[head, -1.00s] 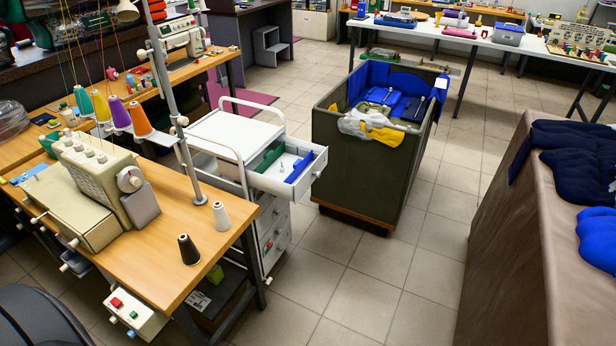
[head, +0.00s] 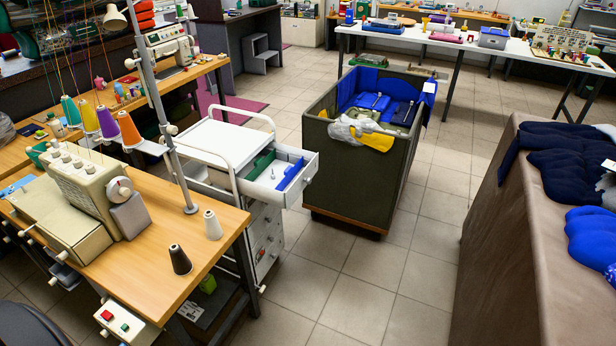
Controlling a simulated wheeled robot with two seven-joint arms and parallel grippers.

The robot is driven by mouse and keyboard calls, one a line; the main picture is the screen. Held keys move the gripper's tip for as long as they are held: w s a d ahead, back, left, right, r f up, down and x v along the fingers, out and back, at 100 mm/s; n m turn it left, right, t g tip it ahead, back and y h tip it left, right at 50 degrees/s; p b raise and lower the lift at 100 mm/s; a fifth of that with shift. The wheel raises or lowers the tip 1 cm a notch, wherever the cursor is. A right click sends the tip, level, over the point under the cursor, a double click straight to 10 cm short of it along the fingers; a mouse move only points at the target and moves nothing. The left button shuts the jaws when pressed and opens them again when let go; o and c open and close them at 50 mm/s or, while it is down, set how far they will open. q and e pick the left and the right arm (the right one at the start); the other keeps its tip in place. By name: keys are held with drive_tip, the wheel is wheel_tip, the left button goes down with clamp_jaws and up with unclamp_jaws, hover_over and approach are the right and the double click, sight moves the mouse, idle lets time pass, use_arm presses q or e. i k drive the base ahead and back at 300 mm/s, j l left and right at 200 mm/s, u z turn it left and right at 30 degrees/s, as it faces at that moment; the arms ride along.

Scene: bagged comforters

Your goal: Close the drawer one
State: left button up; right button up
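A white drawer cart (head: 213,141) stands beside the sewing table, left of centre. Its top drawer (head: 310,177) is pulled out to the right, with a green piece (head: 260,164) and a blue piece (head: 290,174) inside. The lower drawers (head: 268,238) look shut. Neither of my grippers shows in the head view.
A wooden table (head: 185,222) with a sewing machine (head: 85,185) and thread cones (head: 179,259) is at the left front. A dark green bin (head: 352,178) stands just right of the open drawer. A brown covered table (head: 540,240) is at the right. Tiled floor (head: 375,285) between is clear.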

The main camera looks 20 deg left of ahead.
sight(263, 190)
drive_tip(key=i+j+u, duration=0.2)
drive_tip(key=i+j, duration=0.15)
drive_tip(key=i+j+u, duration=0.2)
drive_tip(key=i, duration=0.3)
drive_tip(key=i+j+u, duration=0.2)
drive_tip(key=i, duration=0.6)
